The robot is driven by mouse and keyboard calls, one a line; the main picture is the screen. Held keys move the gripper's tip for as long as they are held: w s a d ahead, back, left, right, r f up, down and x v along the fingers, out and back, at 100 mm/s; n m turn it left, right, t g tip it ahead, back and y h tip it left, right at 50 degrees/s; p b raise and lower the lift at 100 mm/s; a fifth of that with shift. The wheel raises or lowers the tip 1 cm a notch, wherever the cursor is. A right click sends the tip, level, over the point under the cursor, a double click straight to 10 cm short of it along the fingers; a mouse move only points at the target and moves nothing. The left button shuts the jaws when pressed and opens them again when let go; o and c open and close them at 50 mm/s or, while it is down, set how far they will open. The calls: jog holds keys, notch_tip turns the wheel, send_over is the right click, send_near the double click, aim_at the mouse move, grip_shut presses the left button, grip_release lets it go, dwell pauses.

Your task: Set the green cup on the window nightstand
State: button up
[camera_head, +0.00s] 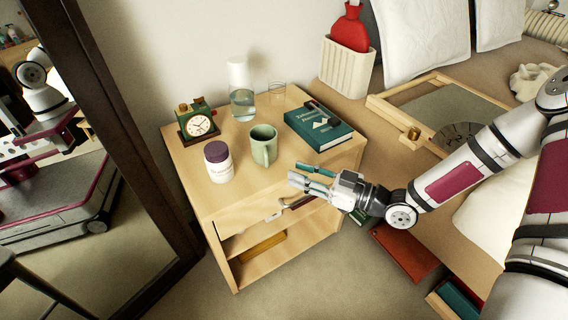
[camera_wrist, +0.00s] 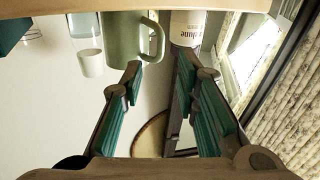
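A green cup (camera_head: 263,149) stands upright on the top of a light wood nightstand (camera_head: 285,186), near its front edge. Whether this is the window nightstand I cannot tell; no window is clear in the head view. My gripper (camera_head: 298,175) is just right of and in front of the cup, apart from it. Its teal-padded fingers are spread with nothing between them. In the wrist view the picture is upside down; the cup (camera_wrist: 122,42) and its handle are at the top, beyond the open fingertips (camera_wrist: 160,68).
A white jar (camera_head: 218,162) with a dark lid stands left of the cup. Behind are a clock (camera_head: 199,124), a glass carafe (camera_head: 242,100) and a drinking glass (camera_head: 277,92). A teal book (camera_head: 318,126) lies right. A dark-framed mirror (camera_head: 60,190) stands left. A red book (camera_head: 404,252) lies below right.

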jog(key=shift+p+v, duration=0.3)
jog(key=shift+v, duration=1.85)
jog(key=w+d+f+g+h, duration=0.15)
jog(key=w+d+h, duration=0.25)
jog(key=d+h, duration=0.45)
jog(key=d+r+m+h, duration=0.3)
jog(key=d+r+h, duration=0.1)
jog(key=d+h, duration=0.3)
jog(key=s+d+r+m+g+h, duration=0.2)
jog(key=s+d+r+m+h, duration=0.25)
jog(key=s+r, duration=0.55)
jog(key=s+a+r+m+g+y, duration=0.1)
jog(key=s+a+r+m, duration=0.1)
jog(key=s, duration=0.6)
jog(key=s+a+r+m+g+y, duration=0.1)
jog(key=s+a+r+m, duration=0.1)
jog(key=s, duration=0.7)
jog(key=s+a+r+m+g+y, duration=0.1)
jog(key=s+a+r, duration=0.3)
jog(key=s, duration=0.4)
jog(key=shift+s+a+r+m+g+y, duration=0.15)
jog(key=shift+s+r+m+g+y, duration=0.2)
jog(key=shift+r+m, duration=0.3)
